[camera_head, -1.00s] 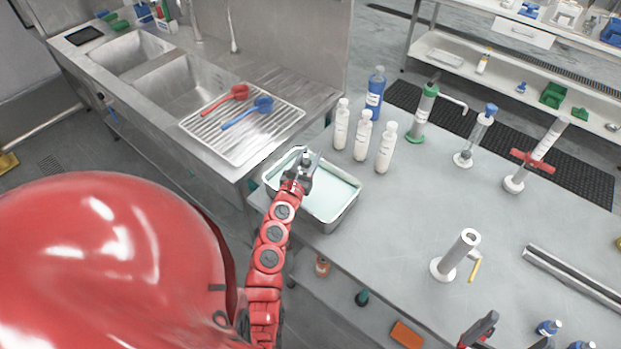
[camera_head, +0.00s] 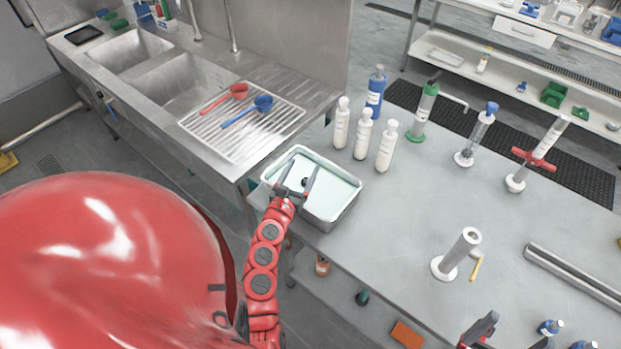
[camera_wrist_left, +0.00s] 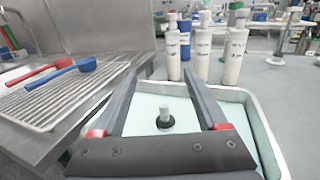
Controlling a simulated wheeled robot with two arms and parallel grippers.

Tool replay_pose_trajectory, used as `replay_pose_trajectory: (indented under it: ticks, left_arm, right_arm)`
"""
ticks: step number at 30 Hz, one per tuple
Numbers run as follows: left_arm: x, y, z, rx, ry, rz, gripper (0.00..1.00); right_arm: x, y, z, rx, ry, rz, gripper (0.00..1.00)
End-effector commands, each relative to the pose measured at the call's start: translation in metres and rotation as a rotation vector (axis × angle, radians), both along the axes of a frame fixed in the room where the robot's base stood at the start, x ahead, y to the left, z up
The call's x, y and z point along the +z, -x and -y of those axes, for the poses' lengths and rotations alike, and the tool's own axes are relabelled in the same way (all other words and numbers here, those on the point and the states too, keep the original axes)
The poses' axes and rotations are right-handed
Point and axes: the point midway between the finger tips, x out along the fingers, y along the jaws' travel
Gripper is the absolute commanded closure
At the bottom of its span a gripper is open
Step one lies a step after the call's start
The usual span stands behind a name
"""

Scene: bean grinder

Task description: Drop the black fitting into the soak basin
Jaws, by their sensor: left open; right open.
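The soak basin (camera_head: 343,206) is a metal tray of pale green liquid on the table's left corner; its rim shows in the left wrist view (camera_wrist_left: 262,128). The black fitting (camera_wrist_left: 165,122), a dark ring with a pale post, appears upright in the basin; in the head view it is a small dark spot (camera_head: 305,182). My left gripper (camera_head: 303,167) is open above the basin, its fingers either side of the fitting and apart from it. My right gripper (camera_head: 513,335) is open at the bottom edge, partly cut off, far from the basin.
White bottles (camera_head: 363,135) and a blue bottle (camera_head: 375,92) stand just behind the basin. A sink drainboard with a red scoop (camera_head: 238,91) and a blue scoop (camera_head: 262,103) lies left. A grey cylinder (camera_head: 460,250) stands right; the table between is clear.

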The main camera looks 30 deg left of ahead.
Motion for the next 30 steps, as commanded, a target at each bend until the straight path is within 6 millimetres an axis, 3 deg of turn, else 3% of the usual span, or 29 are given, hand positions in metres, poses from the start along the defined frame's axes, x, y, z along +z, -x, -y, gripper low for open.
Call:
replay_pose_trajectory:
  ticks: [9, 15, 21, 30]
  left_arm:
    - [-0.004, 0.07, 0.015, 0.005, 0.001, 0.0, 0.25]
    - [-0.002, 0.1, 0.023, 0.004, 0.002, 0.001, 0.25]
    - [-0.001, 0.111, 0.027, -0.001, 0.001, -0.001, 0.25]
    - [0.0, 0.111, 0.027, -0.002, 0.001, 0.0, 0.25]
  right_arm:
    - [-0.025, 0.0, 0.0, 0.0, 0.0, 0.0, 0.17]
    - [-0.036, 0.0, 0.0, 0.0, 0.0, 0.0, 0.17]
    - [-0.038, 0.0, 0.0, 0.0, 0.0, 0.0, 0.17]
    - [-0.038, 0.0, 0.0, 0.0, 0.0, 0.0, 0.17]
